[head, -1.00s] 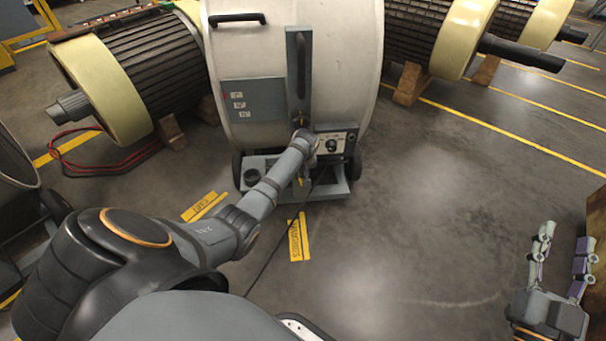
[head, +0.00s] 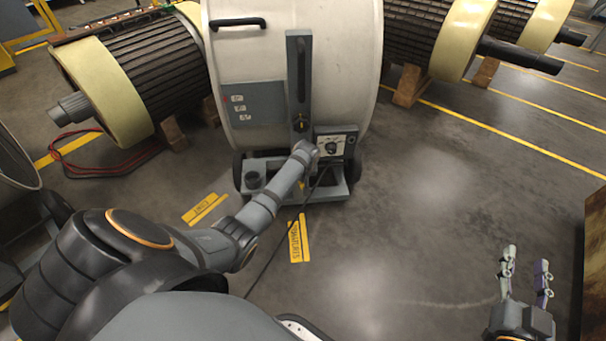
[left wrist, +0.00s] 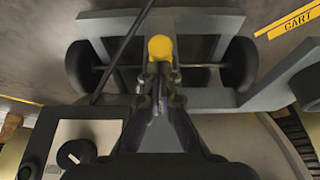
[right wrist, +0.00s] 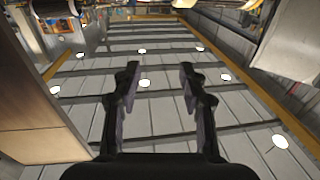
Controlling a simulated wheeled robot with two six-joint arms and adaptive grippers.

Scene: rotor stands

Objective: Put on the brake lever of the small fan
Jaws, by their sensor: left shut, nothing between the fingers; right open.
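The fan (head: 345,60) is a big pale drum on a low grey wheeled base (head: 330,192). Its brake lever's yellow knob (left wrist: 160,47) shows at the base's edge in the left wrist view; a small yellow spot (head: 301,186) shows there in the head view. My left gripper (left wrist: 160,78) is shut and empty, its tips right by the knob; I cannot tell whether they touch it. In the head view my own wrist hides its fingers. My right gripper (head: 526,258) is open and empty at the lower right, away from the fan, and shows in its wrist view (right wrist: 160,70).
A control box with a dial (head: 333,146) sits just above the base. A dark cable (head: 275,252) runs over the floor. Large rotors (head: 150,65) rest on wooden blocks behind. A brown box side (head: 597,250) stands at the right. Floor right of the fan is clear.

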